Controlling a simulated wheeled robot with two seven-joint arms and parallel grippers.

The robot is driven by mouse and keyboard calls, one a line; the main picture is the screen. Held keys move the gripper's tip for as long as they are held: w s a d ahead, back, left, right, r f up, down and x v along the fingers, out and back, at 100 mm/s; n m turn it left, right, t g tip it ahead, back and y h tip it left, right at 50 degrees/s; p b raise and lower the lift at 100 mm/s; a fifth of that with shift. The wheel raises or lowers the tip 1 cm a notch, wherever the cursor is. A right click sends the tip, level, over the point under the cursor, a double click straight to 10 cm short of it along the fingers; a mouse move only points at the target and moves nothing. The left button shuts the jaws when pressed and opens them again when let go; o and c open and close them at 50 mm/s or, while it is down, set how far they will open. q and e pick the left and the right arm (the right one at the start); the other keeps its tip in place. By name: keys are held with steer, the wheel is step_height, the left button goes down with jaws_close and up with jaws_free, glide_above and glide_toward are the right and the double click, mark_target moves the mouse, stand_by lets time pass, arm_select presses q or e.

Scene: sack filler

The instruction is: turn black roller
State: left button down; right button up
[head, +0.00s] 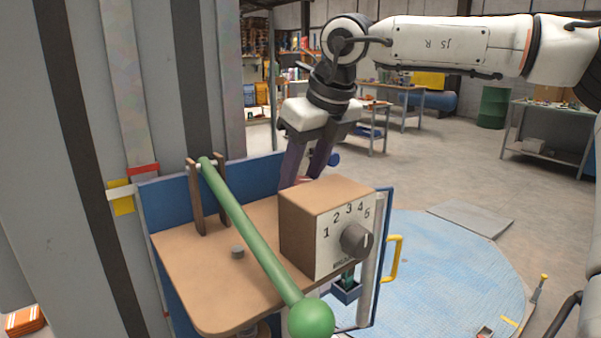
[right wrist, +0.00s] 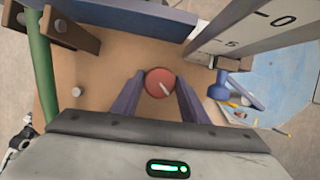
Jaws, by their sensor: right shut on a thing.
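My right gripper (head: 305,168) reaches down behind a brown box on the machine's brown top. In the right wrist view its two purple fingers (right wrist: 160,92) are shut on a round red knob (right wrist: 160,80) with a white mark, one finger on each side. The red knob is mostly hidden in the head view. A dark grey dial (head: 357,240) sits on the box's white face, numbered from 1 up, and nothing touches it. I cannot pick out a clear black roller in either view. My left gripper is not in view.
A long green lever (head: 245,230) with a ball end slants across the brown top (head: 205,270). A small grey peg (head: 237,252) stands beside it. A blue knob (right wrist: 218,91) is right of the fingers. A yellow handle (head: 394,258) is on the machine's right side.

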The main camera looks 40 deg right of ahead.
steer(key=n, duration=0.1)
steer(key=n+y+p, duration=0.1)
steer(key=shift+d+r+n, duration=0.1)
steer(key=shift+r+n, duration=0.1)
steer(key=shift+n, duration=0.2)
steer(key=shift+n+y, duration=0.4)
steer(key=shift+n, duration=0.5)
steer(key=n, duration=0.1)
steer(key=n+g+y, duration=0.1)
steer(key=n, duration=0.1)
steer(key=shift+w+d+f+n+p, duration=0.1)
steer(key=shift+f+n+p, duration=0.05)
steer(key=shift+n+p, duration=0.15)
steer(key=shift+n+g+y, duration=0.4)
steer(key=shift+n+y, duration=0.2)
steer(key=shift+n, duration=0.9)
steer(key=o, duration=1)
steer(key=shift+o, duration=0.2)
steer(key=v, duration=1)
steer(key=shift+r, duration=0.2)
